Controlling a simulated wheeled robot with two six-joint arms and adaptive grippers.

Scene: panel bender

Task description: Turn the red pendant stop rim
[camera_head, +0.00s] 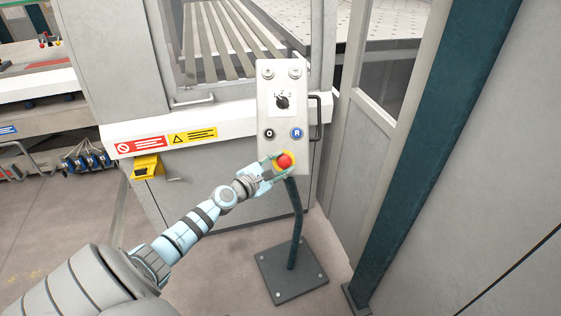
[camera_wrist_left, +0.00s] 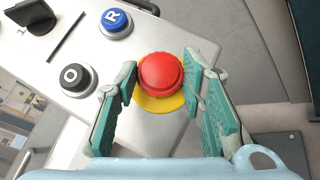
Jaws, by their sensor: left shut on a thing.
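The red stop button (camera_head: 284,160) sits on a yellow disc at the lower end of the grey pendant panel (camera_head: 268,100). In the left wrist view the red stop (camera_wrist_left: 160,74) is a round mushroom head with a raised rim, above the yellow disc (camera_wrist_left: 160,102). My left gripper (camera_head: 279,165) reaches in from the lower left. Its green fingers (camera_wrist_left: 159,85) are shut on the red stop, one on each side of its rim. My right gripper is in neither view.
A black button (camera_head: 269,133), a blue R button (camera_head: 297,133) and a rotary selector (camera_head: 282,101) sit higher on the panel. The pendant stands on a dark post and base plate (camera_head: 291,274). A teal column (camera_head: 430,140) rises at the right. A yellow box (camera_head: 147,167) is at the left.

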